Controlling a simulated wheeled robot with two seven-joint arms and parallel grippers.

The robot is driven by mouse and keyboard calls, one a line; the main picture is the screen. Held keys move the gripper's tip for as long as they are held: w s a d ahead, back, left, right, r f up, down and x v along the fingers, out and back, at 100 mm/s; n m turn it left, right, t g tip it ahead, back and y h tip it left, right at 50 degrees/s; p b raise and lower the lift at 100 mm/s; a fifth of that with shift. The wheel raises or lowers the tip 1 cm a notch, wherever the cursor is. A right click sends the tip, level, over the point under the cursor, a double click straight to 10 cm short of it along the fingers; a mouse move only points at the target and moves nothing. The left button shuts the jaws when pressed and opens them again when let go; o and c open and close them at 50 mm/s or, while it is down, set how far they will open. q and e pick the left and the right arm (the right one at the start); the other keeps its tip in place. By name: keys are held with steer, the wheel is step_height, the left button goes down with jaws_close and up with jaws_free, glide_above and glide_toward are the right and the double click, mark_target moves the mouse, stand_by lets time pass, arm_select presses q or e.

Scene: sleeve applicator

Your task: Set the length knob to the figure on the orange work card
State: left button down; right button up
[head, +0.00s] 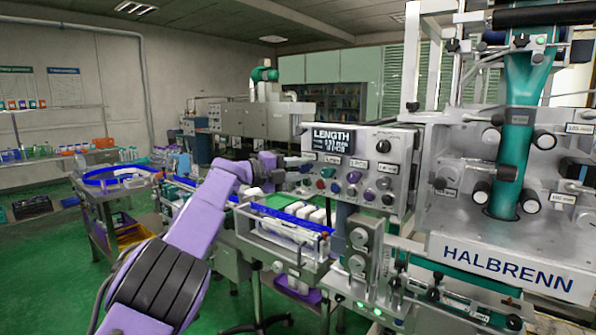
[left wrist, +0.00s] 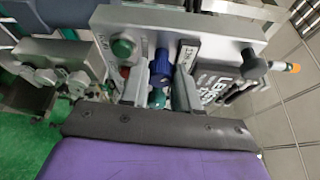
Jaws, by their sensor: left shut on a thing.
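The control panel (head: 345,150) has a dark display (head: 333,140) reading LENGTH with a figure in mm, too small to read surely. My left gripper (head: 297,167) is at the panel's left edge, below and left of the display. The gripper hides this knob in the head view. The knob's marking cannot be read. I cannot make out an orange work card in either view. My right gripper is in neither view.
More knobs and buttons, including a black knob (head: 383,146), crowd the panel. The large HALBRENN machine (head: 510,262) fills the right side. Green floor is open at lower left.

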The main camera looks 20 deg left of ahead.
arm_select(q)
steer(key=m, duration=0.2)
steer(key=m+y, duration=0.1)
steer(key=shift+r+m+g+y, duration=0.1)
steer(key=shift+m+g+y, duration=0.2)
steer(key=shift+m+g, duration=0.1)
steer(key=m+y, duration=0.1)
steer(key=m, duration=0.2)
steer(key=shift+d+y+b, duration=0.1)
steer(key=shift+y+b, duration=0.2)
steer(key=shift+y, duration=0.1)
steer(key=c, duration=0.8)
jaws_free()
steer(key=shift+r, duration=0.1)
